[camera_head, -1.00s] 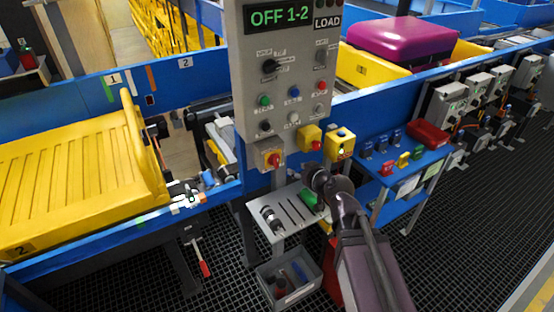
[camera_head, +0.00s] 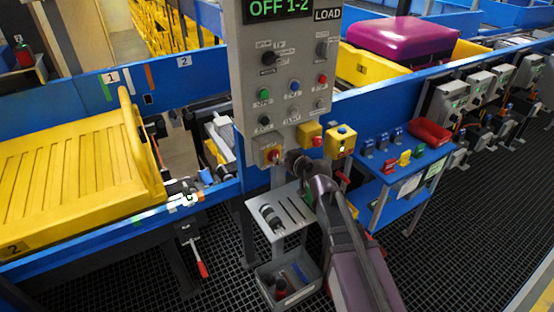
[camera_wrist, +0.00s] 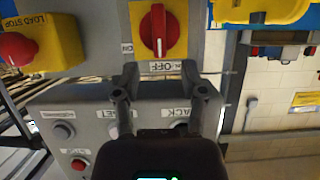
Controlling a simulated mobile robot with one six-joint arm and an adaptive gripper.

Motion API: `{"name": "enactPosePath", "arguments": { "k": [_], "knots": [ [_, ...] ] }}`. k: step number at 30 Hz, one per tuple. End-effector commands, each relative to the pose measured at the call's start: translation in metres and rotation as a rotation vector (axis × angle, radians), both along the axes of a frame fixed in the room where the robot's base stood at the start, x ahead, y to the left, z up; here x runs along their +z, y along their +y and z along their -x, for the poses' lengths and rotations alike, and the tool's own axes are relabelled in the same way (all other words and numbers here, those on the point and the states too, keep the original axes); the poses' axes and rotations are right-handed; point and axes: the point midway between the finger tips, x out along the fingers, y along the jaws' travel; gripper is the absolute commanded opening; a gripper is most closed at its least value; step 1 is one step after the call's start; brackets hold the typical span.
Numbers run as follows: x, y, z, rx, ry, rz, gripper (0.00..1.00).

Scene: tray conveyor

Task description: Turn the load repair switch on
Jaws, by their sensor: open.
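A red rotary switch on a yellow plate (camera_head: 271,156) sits at the lower left of the grey control panel (camera_head: 250,70). In the wrist view its red knob (camera_wrist: 158,30) lies just beyond my fingertips, with an "OFF" label beside the plate. No "load repair" label is readable. My gripper (camera_wrist: 160,82) is open, its two fingers pointing at the switch and apart from the knob. In the head view my gripper (camera_head: 296,160) is to the right of the switch and partly hidden by my wrist. The panel display reads "OFF 1-2".
A yellow box with a red LOAD STOP button (camera_wrist: 18,48) sits close beside the switch. Another yellow button box (camera_head: 341,141) is further right. A small grey shelf (camera_head: 266,228) and a grey bin (camera_head: 286,290) are below. A yellow tray (camera_head: 70,175) lies left.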

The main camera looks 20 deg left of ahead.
Motion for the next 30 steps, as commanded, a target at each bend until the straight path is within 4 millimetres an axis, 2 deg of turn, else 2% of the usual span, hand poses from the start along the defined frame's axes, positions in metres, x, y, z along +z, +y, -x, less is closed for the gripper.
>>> {"name": "enactPosePath", "arguments": {
  "k": [3, 9, 23, 25, 29, 30],
  "knots": [
    [-0.009, 0.014, -0.013, 0.001, -0.001, 0.001, 0.54],
    [-0.016, 0.027, -0.024, 0.0, -0.001, -0.001, 0.54],
    [-0.017, 0.033, -0.027, 0.0, -0.001, 0.001, 0.54],
    [-0.017, 0.033, -0.027, 0.0, -0.001, 0.001, 0.39],
    [-0.017, 0.033, -0.027, 0.0, -0.001, 0.001, 0.01],
    [-0.017, 0.033, -0.027, 0.001, 0.0, 0.0, 0.0]
  ]
}}
